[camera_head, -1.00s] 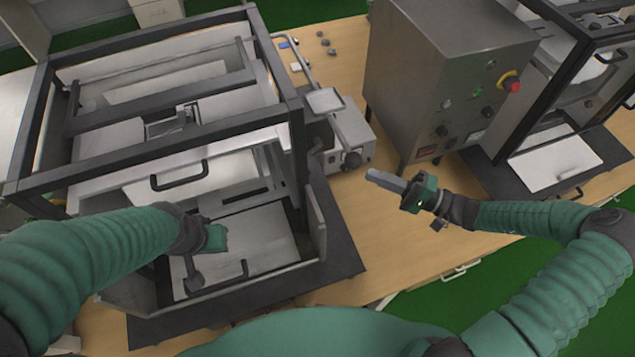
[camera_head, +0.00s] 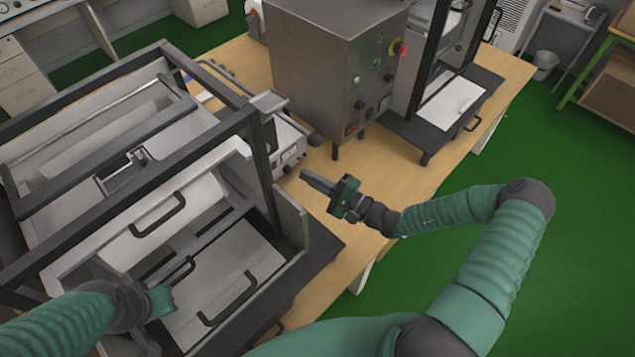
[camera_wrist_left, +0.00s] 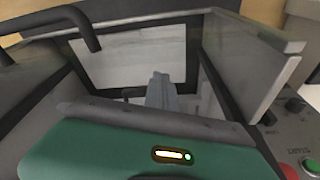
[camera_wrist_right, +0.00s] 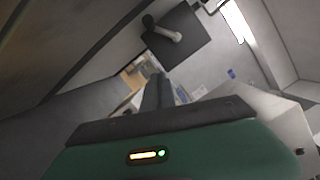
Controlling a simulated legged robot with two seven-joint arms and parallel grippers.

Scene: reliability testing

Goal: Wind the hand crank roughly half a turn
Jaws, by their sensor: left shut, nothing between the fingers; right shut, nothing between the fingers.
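A light grey bench device (camera_head: 287,152) stands left of the metal cabinet. A dark round knob (camera_head: 313,139) sticks out at its right end, and this looks like the hand crank's grip. The right wrist view shows a dark square plate (camera_wrist_right: 183,45) with a pale bar and black knob (camera_wrist_right: 148,20) in front of it. My right gripper (camera_head: 308,178) is shut and empty, just below the knob and apart from it, pointing left. My left gripper (camera_wrist_left: 160,80) is shut and empty, over the front of the left enclosure; its fingertips are hard to make out in the head view.
The black-framed enclosure (camera_head: 185,83) with handled panels fills the left side. A metal cabinet (camera_head: 335,60) with a red button stands behind the device. Another framed machine (camera_head: 415,125) is at its right. Wooden tabletop (camera_head: 400,172) is clear around my right gripper.

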